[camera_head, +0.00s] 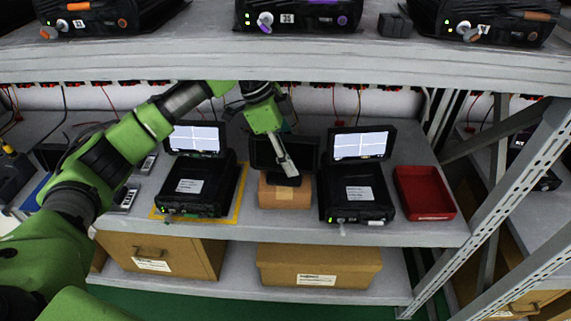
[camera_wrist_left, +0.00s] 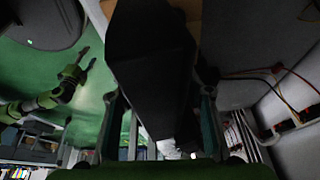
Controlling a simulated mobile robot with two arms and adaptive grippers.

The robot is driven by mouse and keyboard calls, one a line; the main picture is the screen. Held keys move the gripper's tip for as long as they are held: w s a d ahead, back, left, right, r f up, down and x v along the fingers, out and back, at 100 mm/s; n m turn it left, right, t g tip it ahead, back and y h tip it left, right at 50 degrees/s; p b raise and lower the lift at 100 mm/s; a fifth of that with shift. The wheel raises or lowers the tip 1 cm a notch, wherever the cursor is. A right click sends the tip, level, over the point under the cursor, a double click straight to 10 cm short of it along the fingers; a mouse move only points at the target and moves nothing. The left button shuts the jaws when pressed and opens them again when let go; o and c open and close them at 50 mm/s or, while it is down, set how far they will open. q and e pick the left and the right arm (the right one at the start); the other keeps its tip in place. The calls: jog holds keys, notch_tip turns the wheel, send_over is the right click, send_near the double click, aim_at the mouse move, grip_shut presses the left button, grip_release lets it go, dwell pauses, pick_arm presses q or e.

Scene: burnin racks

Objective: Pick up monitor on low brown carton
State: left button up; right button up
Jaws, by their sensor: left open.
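The dark monitor (camera_head: 304,153) stands on the low brown carton (camera_head: 285,193) on the middle shelf, between two black cases with lit screens. My left gripper (camera_head: 287,168) reaches down in front of the monitor. In the left wrist view the black body of the monitor (camera_wrist_left: 150,60) lies between the two separated fingers of my left gripper (camera_wrist_left: 160,125). Whether either finger touches it cannot be told. The gripper hides part of the monitor's front. A small green arm, apparently my right one, shows at the left of the wrist view with its gripper (camera_wrist_left: 84,60), too small to read.
A black case (camera_head: 200,185) stands left of the carton and another (camera_head: 357,190) right of it, both close. A red tray (camera_head: 424,193) is farther right. The upper shelf (camera_head: 300,65) hangs over the back. Brown boxes (camera_head: 320,265) sit on the shelf below.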

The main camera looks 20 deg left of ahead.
pick_arm(q)
jog(key=shift+x, duration=1.05)
jog(key=shift+a+f, duration=0.1)
jog(key=shift+a, duration=0.1)
jog(key=shift+s, duration=0.1)
grip_shut()
